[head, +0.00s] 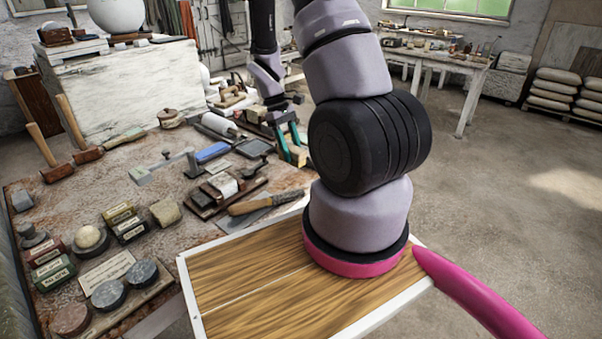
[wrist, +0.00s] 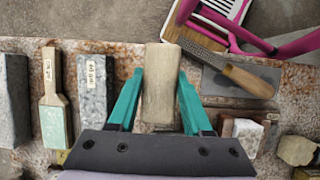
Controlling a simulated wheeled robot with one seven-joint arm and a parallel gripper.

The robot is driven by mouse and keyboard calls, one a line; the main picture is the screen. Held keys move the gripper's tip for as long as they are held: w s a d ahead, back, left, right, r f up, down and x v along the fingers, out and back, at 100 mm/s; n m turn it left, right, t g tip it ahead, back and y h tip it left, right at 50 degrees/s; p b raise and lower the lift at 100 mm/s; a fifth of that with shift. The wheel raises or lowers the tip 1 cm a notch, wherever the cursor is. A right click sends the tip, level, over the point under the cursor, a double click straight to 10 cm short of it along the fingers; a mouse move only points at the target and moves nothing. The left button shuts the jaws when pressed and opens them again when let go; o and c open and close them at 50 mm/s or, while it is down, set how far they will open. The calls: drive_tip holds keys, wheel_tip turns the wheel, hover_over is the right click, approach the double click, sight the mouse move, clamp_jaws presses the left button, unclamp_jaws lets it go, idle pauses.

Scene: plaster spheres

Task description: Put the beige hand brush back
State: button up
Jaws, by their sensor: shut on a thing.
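The beige hand brush (wrist: 158,85) is a pale, long block in the middle of the wrist view. My gripper (wrist: 160,75) has its teal fingers on either side of it, closed on its sides. In the head view my gripper (head: 293,152) points down over the far right part of the cluttered worktable (head: 130,165). The brush is too small there to make out clearly. I cannot tell whether it touches the tabletop or hangs just above it.
In the wrist view, a grey labelled block (wrist: 95,90) and a green-faced tool with a wooden handle (wrist: 53,100) lie left of the brush. Several small tins and blocks crowd the near table. Open floor (head: 500,170) lies right.

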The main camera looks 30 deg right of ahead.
drive_tip(key=shift+f, duration=3.45)
drive_tip(key=shift+f, duration=0.15)
drive_tip(key=o, duration=1.2)
